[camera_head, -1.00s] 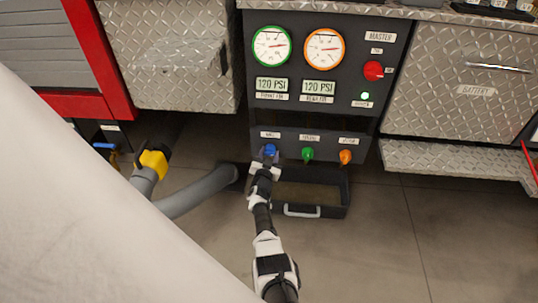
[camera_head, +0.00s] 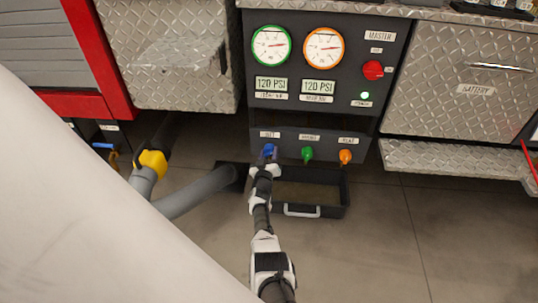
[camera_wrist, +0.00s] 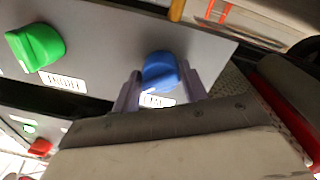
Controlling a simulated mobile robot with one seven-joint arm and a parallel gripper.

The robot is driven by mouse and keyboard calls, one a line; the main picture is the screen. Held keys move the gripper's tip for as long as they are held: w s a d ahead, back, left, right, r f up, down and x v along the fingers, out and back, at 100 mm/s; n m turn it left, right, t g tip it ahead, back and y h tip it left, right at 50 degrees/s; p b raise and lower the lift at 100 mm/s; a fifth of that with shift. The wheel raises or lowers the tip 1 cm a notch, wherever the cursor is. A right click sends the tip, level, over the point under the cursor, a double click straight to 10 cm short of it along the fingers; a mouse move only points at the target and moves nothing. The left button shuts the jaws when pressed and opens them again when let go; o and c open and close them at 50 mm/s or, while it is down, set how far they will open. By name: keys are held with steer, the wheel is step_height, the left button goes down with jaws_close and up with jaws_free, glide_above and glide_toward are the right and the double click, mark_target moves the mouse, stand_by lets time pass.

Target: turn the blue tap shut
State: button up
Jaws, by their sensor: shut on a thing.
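The blue tap (camera_head: 269,150) is at the left end of the row of three taps on the lower dark panel. In the wrist view the blue tap (camera_wrist: 160,70) has a rounded knob with a raised grip. My gripper (camera_wrist: 160,84) has one finger on each side of the knob and is shut on it. In the head view my gripper (camera_head: 266,161) reaches up to the tap from below. The fingertips are small there, and the label below the tap is partly covered in the wrist view.
The green tap (camera_head: 307,154) and orange tap (camera_head: 345,156) sit to the right. A black tray (camera_head: 330,206) lies below. A grey hose (camera_head: 195,194) runs at the left. A red knob (camera_head: 373,70) and two gauges are above. Open floor lies at right.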

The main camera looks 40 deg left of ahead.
steer(key=n, duration=0.6)
steer(key=shift+s+a+y, duration=0.1)
steer(key=shift+a+y, duration=0.1)
steer(key=shift+y, duration=0.1)
steer(key=shift+n+b, duration=0.35)
steer(key=shift+n, duration=1.85)
steer(key=o, duration=0.9)
steer(key=shift+f, duration=0.15)
steer(key=shift+d, duration=0.1)
